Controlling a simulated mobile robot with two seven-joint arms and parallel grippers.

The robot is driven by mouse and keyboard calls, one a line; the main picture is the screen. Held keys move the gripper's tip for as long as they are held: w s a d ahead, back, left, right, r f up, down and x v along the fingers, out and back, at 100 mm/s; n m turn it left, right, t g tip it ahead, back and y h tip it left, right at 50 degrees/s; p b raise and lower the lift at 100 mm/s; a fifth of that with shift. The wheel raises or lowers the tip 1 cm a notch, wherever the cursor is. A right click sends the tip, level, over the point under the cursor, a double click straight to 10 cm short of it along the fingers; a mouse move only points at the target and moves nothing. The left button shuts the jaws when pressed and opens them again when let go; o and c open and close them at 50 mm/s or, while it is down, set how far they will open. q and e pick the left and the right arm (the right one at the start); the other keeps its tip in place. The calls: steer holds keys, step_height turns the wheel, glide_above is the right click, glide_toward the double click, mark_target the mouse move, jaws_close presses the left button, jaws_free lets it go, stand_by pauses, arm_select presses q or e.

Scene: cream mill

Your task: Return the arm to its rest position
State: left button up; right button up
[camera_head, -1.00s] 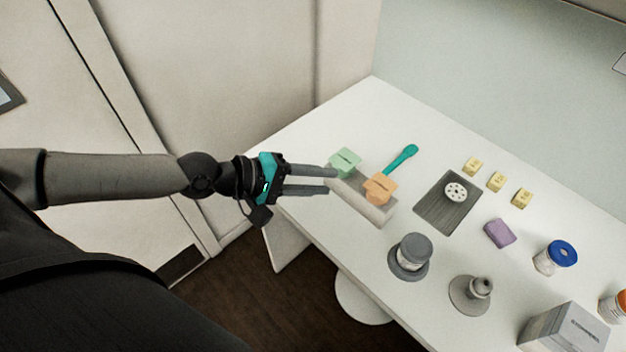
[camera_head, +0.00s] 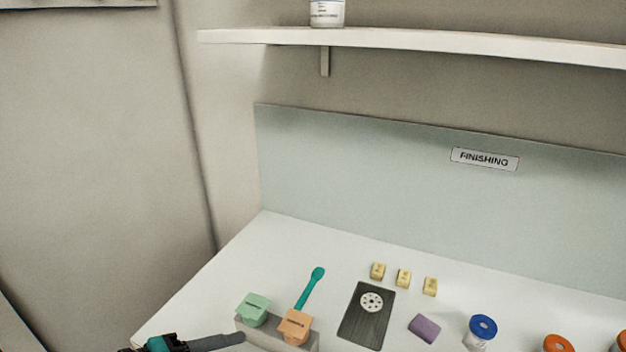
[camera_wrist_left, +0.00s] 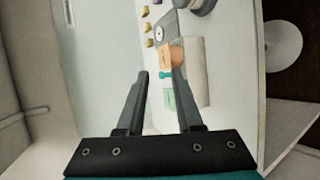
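My left gripper (camera_head: 238,338) shows at the bottom edge of the head view, beside the left end of the grey holder (camera_head: 312,341). In the left wrist view my left gripper (camera_wrist_left: 160,76) has its two fingers apart with nothing held between them. The holder carries a green block (camera_head: 252,309) and an orange block (camera_head: 295,326). The rest of my left arm is cut off below the head view. My right gripper is in neither view.
The white table (camera_head: 230,275) also bears a teal spatula (camera_head: 312,285), a dark board (camera_head: 353,325) with a perforated disc, several small yellow blocks (camera_head: 404,277), a purple block (camera_head: 424,328) and a blue-lidded jar (camera_head: 482,330). A shelf (camera_head: 450,42) runs above the pale back panel.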

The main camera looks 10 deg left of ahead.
arm_select(q)
steer(key=s+d+f+m+g+y, duration=0.1)
steer(key=s+d+f+m, duration=0.15)
steer(key=d+m, duration=0.25)
steer(key=s+d+f+m+g, duration=0.2)
steer(key=s+d+m, duration=0.2)
steer(key=d+m, duration=0.1)
steer(key=s+a+f+m+g+y, duration=0.2)
steer(key=s+a+f+m+y, duration=0.1)
steer(key=s+a+y, duration=0.45)
step_height(320, 180, down, 29)
steer(key=s+a+g+b, duration=0.1)
steer(key=s+g+b, duration=0.1)
steer(key=b, duration=0.5)
steer(key=s+a+f+b, duration=0.1)
steer(key=s+f+b, duration=0.3)
steer(key=s+f, duration=0.3)
steer(key=s+a+f+g+b, duration=0.1)
steer(key=s+a+f+b, duration=0.1)
steer(key=s+f, duration=0.6)
steer(key=shift+s+f+b, duration=0.25)
steer(key=shift+f+b, duration=0.65)
steer(key=shift+f, duration=2.75)
